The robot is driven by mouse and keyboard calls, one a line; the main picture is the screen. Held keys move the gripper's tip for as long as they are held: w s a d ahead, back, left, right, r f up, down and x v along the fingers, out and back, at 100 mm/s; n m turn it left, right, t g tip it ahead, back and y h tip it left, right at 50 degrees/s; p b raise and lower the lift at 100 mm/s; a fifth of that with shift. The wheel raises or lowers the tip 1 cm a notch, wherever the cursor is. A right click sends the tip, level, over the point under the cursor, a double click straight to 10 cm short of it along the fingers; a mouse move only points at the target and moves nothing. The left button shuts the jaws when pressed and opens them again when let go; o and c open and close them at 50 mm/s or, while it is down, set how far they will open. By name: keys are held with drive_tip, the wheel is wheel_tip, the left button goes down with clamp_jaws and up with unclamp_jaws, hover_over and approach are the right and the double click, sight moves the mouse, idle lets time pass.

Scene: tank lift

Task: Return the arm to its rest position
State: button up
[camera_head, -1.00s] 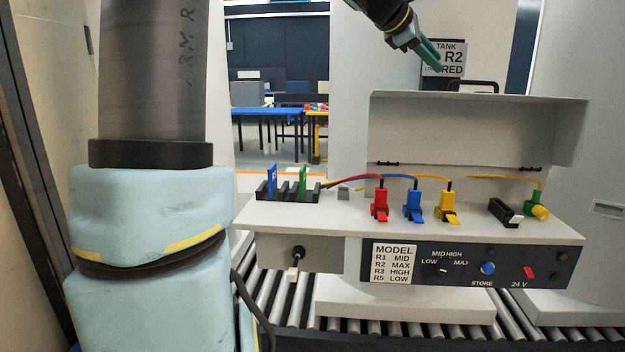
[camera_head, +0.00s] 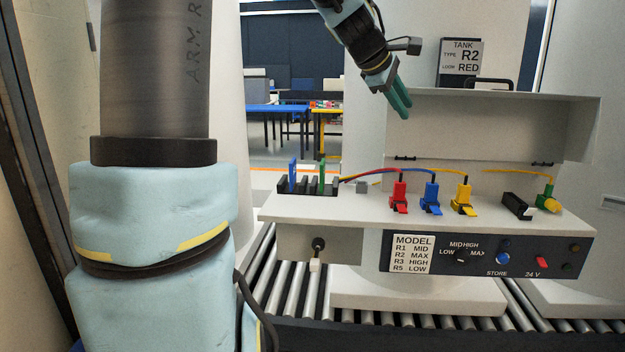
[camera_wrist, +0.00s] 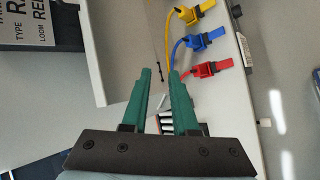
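My gripper (camera_head: 402,110) hangs in the upper middle of the head view, in front of the raised cover (camera_head: 490,125) of the control unit. Its two green fingers point down and to the right. In the wrist view my gripper (camera_wrist: 160,73) shows its fingers a small gap apart, with nothing held between them. The red plug (camera_head: 399,192), blue plug (camera_head: 430,194) and yellow plug (camera_head: 463,197) sit on the shelf below, apart from the fingers.
A black rack (camera_head: 308,190) with blue and green pieces stands at the shelf's left end. The control panel (camera_head: 480,254) faces front, above a roller conveyor (camera_head: 290,290). A tank sign (camera_head: 461,56) stands behind the cover. Open floor shows behind at the left.

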drive_tip(key=s+a+f+m+g+y, duration=0.1)
drive_tip(key=s+a+f+m+y, duration=0.35)
drive_tip(key=a+f, duration=0.85)
drive_tip(key=s+a+f+m+g+y, duration=0.3)
drive_tip(key=s+a+f+m, duration=0.4)
drive_tip(key=s+a+f, duration=0.6)
drive_tip(key=shift+s+a+f, duration=0.15)
drive_tip(key=shift+s+a, duration=0.15)
drive_tip(key=shift+s, duration=0.5)
